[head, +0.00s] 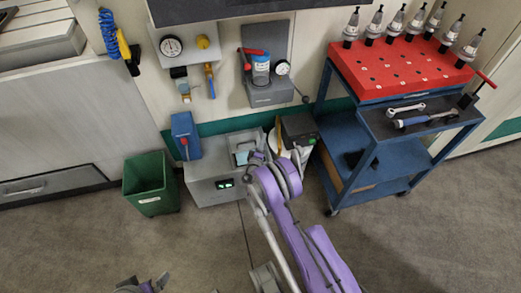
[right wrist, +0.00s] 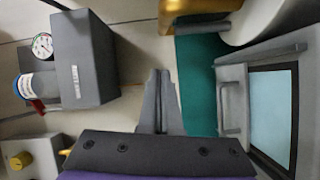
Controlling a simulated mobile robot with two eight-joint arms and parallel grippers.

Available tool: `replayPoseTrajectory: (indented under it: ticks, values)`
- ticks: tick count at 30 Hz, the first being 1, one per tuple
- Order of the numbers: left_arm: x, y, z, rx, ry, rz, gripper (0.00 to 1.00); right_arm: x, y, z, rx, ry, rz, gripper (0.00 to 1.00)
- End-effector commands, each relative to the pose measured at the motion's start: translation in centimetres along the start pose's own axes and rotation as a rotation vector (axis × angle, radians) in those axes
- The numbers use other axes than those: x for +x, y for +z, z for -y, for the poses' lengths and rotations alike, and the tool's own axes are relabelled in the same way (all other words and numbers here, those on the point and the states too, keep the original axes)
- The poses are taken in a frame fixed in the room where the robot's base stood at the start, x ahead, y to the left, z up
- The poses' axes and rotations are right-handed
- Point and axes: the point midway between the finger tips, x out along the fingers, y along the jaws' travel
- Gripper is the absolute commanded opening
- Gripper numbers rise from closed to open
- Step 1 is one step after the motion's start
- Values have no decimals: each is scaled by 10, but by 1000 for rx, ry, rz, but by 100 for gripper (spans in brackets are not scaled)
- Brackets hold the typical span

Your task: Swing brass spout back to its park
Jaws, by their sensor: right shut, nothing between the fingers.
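A brass-coloured upright part (head: 278,134), which looks like the spout, stands between the grey floor unit and the dark box by the wall. In the right wrist view a brass bar (right wrist: 200,10) crosses the top edge, beyond my fingertips and apart from them; its ends are cut off or hidden. In the head view my right arm hides part of this area. My left gripper (head: 143,285) only peeks in at the bottom edge, too cut off to read.
A wall bracket (right wrist: 85,60) with can and gauge is left. A green bin (head: 150,183) and blue cart (head: 340,175) flank the area. Floor in front is clear.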

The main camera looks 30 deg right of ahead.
Motion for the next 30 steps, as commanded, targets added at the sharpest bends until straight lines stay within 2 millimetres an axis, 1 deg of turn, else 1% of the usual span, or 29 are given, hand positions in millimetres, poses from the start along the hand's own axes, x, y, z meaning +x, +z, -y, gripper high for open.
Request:
replayPoseTrajectory:
  ticks: [1, 4, 9, 13, 22, 24, 26, 30]
  values:
    - [2, 1, 0, 0, 0, 1, 100, 11, 1, 1, 0, 0, 1, 0]
    - [5, 1, 0, 0, 0, 1, 100, 14, 18, 0, 0, 1, 2, 0]
    - [7, 2, 0, 0, 0, 2, 100, 17, 34, 0, -1, 1, 1, 0]
    - [7, 2, 0, 0, 0, 2, 100, 18, 38, 0, 0, 0, -1, 0]
    - [7, 2, 0, 0, 0, 2, 100, 18, 39, -1, 0, 0, -1, 0]
    - [8, 2, 0, 0, 0, 3, 100, 18, 42, -1, 0, 0, 0, 0]
    - [10, 3, 0, 0, 0, 3, 100, 20, 48, -2, 0, 0, 2, 0]
    - [15, 4, 0, 0, 0, 5, 100, 24, 71, -6, -1, 1, 4, 0]
